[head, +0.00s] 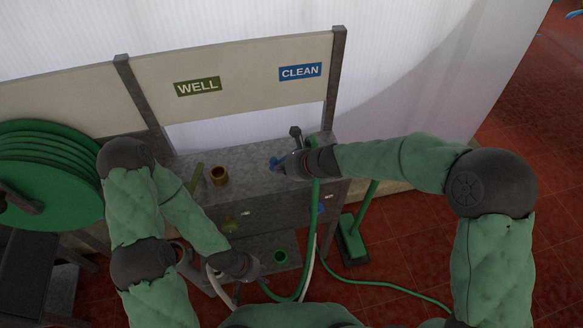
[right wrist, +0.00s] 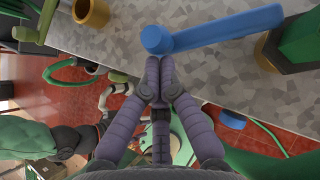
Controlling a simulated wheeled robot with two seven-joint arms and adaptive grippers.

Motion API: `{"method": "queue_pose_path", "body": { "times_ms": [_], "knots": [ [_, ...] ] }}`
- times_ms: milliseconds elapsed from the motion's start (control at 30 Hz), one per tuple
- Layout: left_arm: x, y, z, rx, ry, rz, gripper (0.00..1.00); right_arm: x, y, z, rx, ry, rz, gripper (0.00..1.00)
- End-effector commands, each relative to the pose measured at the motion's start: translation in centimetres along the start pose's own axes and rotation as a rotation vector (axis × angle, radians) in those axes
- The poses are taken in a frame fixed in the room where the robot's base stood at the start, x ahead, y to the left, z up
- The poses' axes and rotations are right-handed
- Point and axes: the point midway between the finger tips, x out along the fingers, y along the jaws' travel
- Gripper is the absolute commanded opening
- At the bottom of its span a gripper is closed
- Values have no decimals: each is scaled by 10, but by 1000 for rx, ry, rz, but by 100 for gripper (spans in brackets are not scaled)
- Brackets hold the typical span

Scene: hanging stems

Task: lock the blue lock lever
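The blue lock lever (right wrist: 225,28) lies over the grey speckled counter in the right wrist view, with a round end (right wrist: 156,40) at its left. In the head view only a bit of blue (head: 275,163) shows beside my right gripper (head: 284,167), which hides the rest. In the right wrist view my right gripper (right wrist: 158,68) has its fingertips together just below the lever's round end, close to it or touching; nothing shows between them. My left gripper (head: 238,290) is low at the front, near a pale hose; its fingers are too small and dark to read.
A brass cup-like fitting (head: 219,176) and a green lever (head: 197,178) are on the counter (head: 250,158), left of my right gripper. A green hose (head: 314,210) hangs at the counter's right end. A green hose reel (head: 45,180) stands left. A green broom head (head: 352,238) is on the red floor.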

Motion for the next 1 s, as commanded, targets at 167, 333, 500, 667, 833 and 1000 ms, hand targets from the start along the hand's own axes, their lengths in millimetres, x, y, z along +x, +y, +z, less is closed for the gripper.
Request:
{"method": "queue_pose_path", "body": {
  "times_ms": [167,333,500,667,833,1000],
  "knots": [
    [-5,2,0,0,0,0,40,9,3,10,-9,0,8,0],
    [-9,3,0,0,0,0,40,16,4,17,-8,0,8,0],
    [-11,4,0,0,0,0,40,22,3,22,-8,0,7,0],
    [-13,5,0,0,0,0,40,24,2,25,-8,0,7,0],
    [-14,5,0,0,0,0,40,26,2,26,-8,0,7,0],
    [-14,5,0,0,0,0,40,27,2,27,-8,0,7,0]
  ]
}}
